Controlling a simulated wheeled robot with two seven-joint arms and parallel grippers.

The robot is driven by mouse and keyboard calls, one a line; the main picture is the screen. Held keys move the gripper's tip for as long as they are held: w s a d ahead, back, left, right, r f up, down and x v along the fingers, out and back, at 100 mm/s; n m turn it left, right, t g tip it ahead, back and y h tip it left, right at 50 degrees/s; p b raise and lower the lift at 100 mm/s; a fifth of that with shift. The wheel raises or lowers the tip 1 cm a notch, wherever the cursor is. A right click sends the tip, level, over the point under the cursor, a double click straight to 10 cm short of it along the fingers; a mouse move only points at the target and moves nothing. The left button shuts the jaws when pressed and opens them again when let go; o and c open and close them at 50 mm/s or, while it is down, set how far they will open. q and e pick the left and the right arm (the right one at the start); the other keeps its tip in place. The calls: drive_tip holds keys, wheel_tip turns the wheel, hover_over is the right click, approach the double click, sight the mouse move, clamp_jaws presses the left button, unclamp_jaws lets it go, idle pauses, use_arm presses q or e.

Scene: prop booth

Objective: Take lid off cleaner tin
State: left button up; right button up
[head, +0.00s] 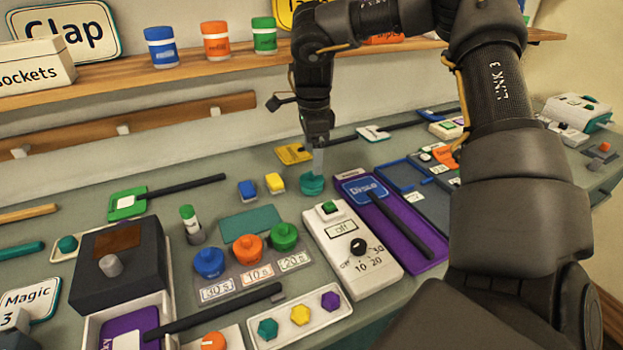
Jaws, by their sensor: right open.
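A small round teal tin (312,184) stands on the grey-green counter, right of a small yellow block. It looks like the cleaner tin, though I can read no label on it. Its top looks uneven, and I cannot tell how the lid sits. My right gripper (318,161) points down directly above the tin, its pale fingertips at or just over the top. It is open, and I see nothing held in it. Whether the fingers touch the lid is too small to tell. My left gripper is not in view.
A blue block (247,190) and a yellow block (274,183) stand close left of the tin. A white switch box (350,250) and a purple tray (425,262) lie in front and right. A yellow card (293,154) lies behind. A wooden shelf (130,75) overhangs the back.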

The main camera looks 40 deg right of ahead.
sight(312, 177)
drive_tip(key=shift+s+a+f, duration=0.1)
drive_tip(key=shift+f, duration=0.25)
wheel_tip(312, 177, down, 4)
drive_tip(key=shift+a+r, duration=0.15)
drive_tip(key=shift+f, duration=0.35)
drive_tip(key=shift+c, duration=1.2)
drive_tip(key=c, duration=0.7)
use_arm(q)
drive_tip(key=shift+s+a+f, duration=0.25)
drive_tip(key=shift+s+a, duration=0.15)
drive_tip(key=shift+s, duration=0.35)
use_arm(e)
drive_tip(key=shift+c, duration=0.2)
